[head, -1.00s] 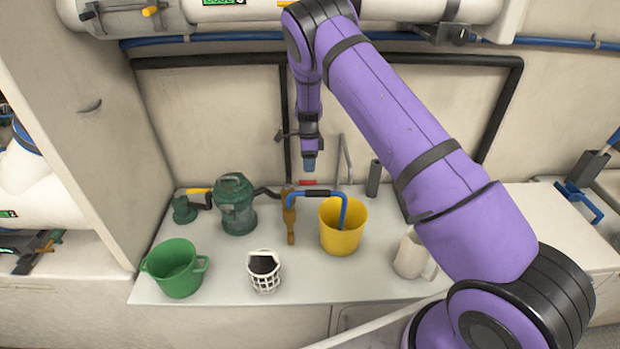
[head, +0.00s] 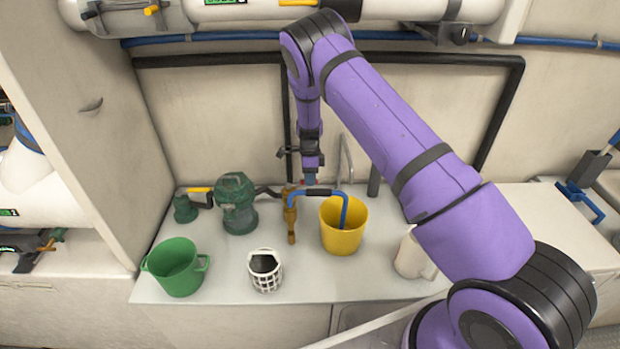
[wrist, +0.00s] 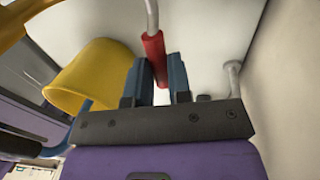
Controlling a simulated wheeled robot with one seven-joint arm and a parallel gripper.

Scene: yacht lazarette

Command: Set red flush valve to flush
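The red valve handle (wrist: 153,55) shows in the wrist view, on a pale metal lever, with its end between my two blue fingertips. In the head view only a bit of red (head: 309,182) shows under my gripper (head: 309,178). My gripper (wrist: 160,75) has its fingers apart, one on each side of the handle's end; I cannot tell whether either finger touches it. The brass-coloured valve body (head: 290,215) stands on the counter, left of my gripper. The handle's join to the valve is hidden.
A yellow bucket (head: 343,238) stands close right of the valve, with a blue bent pipe (head: 291,198) reaching into it. A green pump strainer (head: 237,205) stands left. A green bucket (head: 176,268), white basket (head: 265,275) and whitish jug (head: 410,256) are on the counter's (head: 215,287) front.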

